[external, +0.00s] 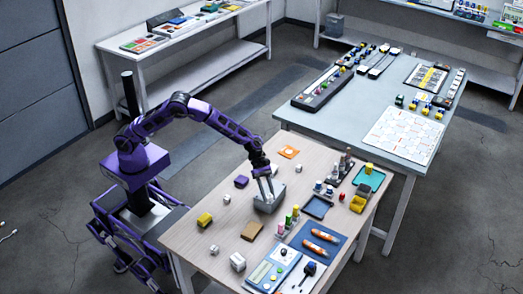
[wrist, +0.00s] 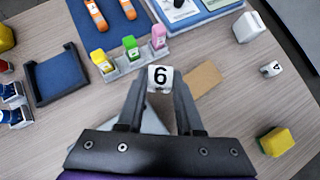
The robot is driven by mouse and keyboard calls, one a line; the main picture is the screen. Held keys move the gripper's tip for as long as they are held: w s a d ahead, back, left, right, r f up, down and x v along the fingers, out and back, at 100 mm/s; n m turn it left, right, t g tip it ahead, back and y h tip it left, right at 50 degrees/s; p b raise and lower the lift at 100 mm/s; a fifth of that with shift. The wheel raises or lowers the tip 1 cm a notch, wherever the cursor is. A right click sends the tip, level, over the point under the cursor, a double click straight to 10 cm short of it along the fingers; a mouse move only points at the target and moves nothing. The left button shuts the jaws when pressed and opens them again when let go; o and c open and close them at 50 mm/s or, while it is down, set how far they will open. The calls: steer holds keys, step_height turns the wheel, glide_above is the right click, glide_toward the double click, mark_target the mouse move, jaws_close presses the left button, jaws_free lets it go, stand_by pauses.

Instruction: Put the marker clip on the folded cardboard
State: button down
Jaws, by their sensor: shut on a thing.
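My gripper (external: 267,190) is shut on a small white block with a black 6, which I take to be the marker clip (wrist: 160,78). The wrist view shows it between the fingertips of my gripper (wrist: 160,92); it is too small to make out in the external view. The folded cardboard (external: 251,231) is a flat tan piece lying on the wooden table, in front of my gripper in the external view. In the wrist view the cardboard (wrist: 204,78) lies just right of the held block, partly hidden by a finger. My gripper is above a grey container (external: 268,205), apart from the cardboard.
A rack with yellow, green and pink pieces (wrist: 130,58) stands close by the cardboard. A blue mat (external: 318,243) holds orange tools. A white block (external: 237,262), a yellow block (external: 204,219) and a dark blue tray (external: 318,207) are nearby. Nothing visible lies on the cardboard.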

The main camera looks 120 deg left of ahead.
steer(key=s+d+m+g+h, duration=0.1)
steer(key=d+m+h, duration=0.1)
steer(key=d, duration=0.8)
steer(key=b, duration=0.2)
glide_above(253, 233)
steer(key=s+a, duration=0.2)
steer(key=shift+m, duration=0.3)
step_height(253, 233, down, 5)
steer(key=shift+s+r, duration=0.1)
steer(key=shift+f+b, duration=0.3)
steer(key=shift+f, duration=1.9)
steer(key=shift+f, duration=0.15)
steer(key=c, duration=0.6)
jaws_free()
steer(key=shift+o, duration=0.2)
